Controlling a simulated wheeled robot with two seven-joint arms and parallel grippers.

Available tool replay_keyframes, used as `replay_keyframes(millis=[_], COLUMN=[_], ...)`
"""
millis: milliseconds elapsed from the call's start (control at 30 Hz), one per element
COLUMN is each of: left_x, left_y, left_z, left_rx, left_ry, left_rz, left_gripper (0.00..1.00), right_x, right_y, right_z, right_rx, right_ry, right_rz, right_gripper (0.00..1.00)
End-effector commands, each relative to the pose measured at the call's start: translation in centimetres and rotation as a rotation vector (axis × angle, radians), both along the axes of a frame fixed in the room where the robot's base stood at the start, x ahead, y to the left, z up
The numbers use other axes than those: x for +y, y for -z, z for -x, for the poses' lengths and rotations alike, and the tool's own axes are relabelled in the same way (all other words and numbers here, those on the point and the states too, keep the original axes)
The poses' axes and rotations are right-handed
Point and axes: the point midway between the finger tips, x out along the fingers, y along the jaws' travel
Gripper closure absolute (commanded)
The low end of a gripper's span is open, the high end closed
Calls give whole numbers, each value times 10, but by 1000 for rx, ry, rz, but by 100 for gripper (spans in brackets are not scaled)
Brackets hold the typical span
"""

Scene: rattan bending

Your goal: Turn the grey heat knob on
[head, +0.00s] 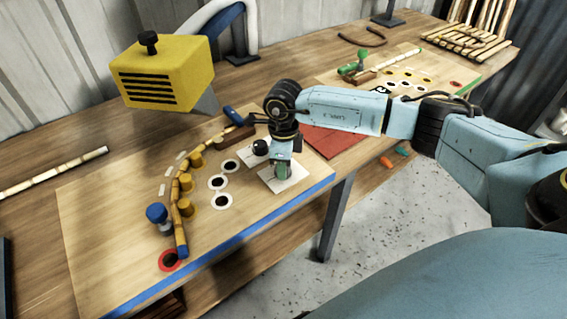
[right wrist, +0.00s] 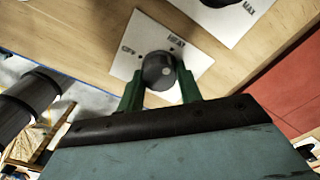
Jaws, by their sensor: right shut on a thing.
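The grey heat knob (right wrist: 157,70) sits on a white plate (right wrist: 133,45) marked OFF and HEAT. A small light dot shows on the knob's face. My right gripper (right wrist: 160,88) has its green fingers on both sides of the knob and is shut on it. In the head view my right gripper (head: 282,172) points down at the white plate (head: 296,182) near the board's front right corner, and it hides the knob there. My left gripper is not in view.
A second dark knob (head: 260,147) stands just behind, on a plate marked MAX (right wrist: 240,22). A yellow heater box (head: 165,70) hangs over the board (head: 110,215). A bent rattan rod (head: 181,235) lies along yellow pegs. A red mat (head: 335,140) lies to the right.

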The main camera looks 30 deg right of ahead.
Motion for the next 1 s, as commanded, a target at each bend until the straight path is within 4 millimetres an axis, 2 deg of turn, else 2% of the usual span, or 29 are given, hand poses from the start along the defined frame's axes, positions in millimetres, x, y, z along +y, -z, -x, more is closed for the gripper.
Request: replay_keyframes(millis=[67,100,233,500,633,767,1000], left_x=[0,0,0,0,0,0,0], left_y=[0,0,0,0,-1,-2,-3], left_z=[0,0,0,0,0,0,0], left_rx=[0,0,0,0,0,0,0], left_ry=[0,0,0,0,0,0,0], left_rz=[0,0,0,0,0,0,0], left_gripper=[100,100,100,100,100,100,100], right_x=[-1,-1,-1,0,0,0,0], right_y=[-1,-1,-1,-1,-10,-32,-87], right_z=[-1,-1,-1,0,-1,-1,-1], right_rx=[-2,-3,-1,-1,-3,-6,-5], right_ry=[2,2,1,0,-1,-1,-1], right_rz=[2,1,1,1,-1,0,0], right_gripper=[88,60,43,43,43,43,43])
